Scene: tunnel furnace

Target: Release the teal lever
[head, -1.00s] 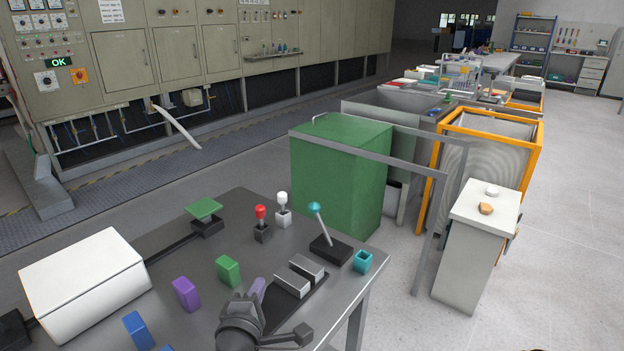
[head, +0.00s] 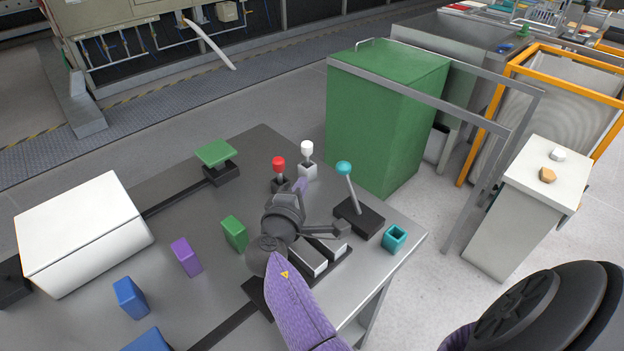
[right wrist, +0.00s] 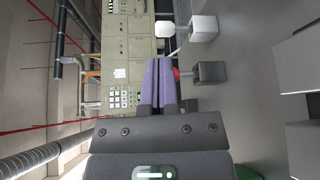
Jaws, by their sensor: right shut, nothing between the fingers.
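The teal lever (head: 344,168) stands at the right part of the dark table on a black base. Its round teal knob tops a thin grey rod that leans left. My right gripper (head: 301,185) is shut and empty, left of the teal lever and apart from it. Its purple fingers are near the red-knobbed lever (head: 279,165) and the white-knobbed lever (head: 307,150). In the right wrist view the closed fingers (right wrist: 158,82) partly cover the red knob (right wrist: 177,73), and the white knob (right wrist: 165,29) shows beside them. I cannot make out the teal lever there. My left gripper is out of view.
A teal holder (head: 394,238) stands right of the lever base. Grey blocks (head: 309,261) lie below my gripper. Green (head: 235,233), purple (head: 186,257) and blue (head: 130,298) blocks stand to the left. A green cabinet (head: 387,115) stands behind the table.

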